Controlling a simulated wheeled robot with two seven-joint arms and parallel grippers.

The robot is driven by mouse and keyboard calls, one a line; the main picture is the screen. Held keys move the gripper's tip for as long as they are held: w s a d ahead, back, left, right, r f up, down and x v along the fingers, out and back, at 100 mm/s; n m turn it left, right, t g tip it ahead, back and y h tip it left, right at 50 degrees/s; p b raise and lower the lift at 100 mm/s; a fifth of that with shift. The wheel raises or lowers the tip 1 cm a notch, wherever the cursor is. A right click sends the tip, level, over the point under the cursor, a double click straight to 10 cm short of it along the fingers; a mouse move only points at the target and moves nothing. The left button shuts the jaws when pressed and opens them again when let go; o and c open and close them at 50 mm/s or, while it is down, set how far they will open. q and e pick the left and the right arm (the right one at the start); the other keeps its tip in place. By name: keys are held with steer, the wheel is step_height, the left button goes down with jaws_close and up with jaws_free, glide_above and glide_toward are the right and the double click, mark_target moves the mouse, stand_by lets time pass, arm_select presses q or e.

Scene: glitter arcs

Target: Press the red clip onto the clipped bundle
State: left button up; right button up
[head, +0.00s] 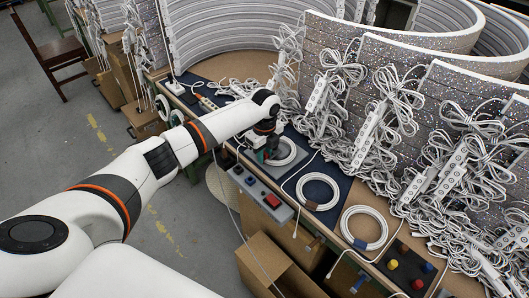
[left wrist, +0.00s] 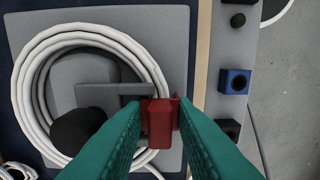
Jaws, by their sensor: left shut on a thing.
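The cable bundle is a white coil (head: 292,160) on a grey plate (left wrist: 120,15) on the bench. In the left wrist view the coil (left wrist: 29,85) lies around a grey fixture (left wrist: 100,92) with a dark round post. The red clip (left wrist: 159,125) is between the teal fingertips of my left gripper (left wrist: 159,118), at the right side of the coil. My left gripper is shut on it. The clip overlaps the cable in this view; I cannot tell whether it is seated. In the head view my left gripper (head: 262,156) is at the coil's left edge, and the clip is hidden.
Other white coils (head: 318,192) (head: 364,228) lie to the right on the bench. Blue (left wrist: 235,80) and black blocks sit on a grey strip. Tangled cables and power strips (head: 372,130) crowd the back.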

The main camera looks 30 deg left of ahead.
arm_select(q)
steer(key=o, duration=1)
steer(key=shift+c, duration=0.2)
steer(key=shift+o, duration=0.4)
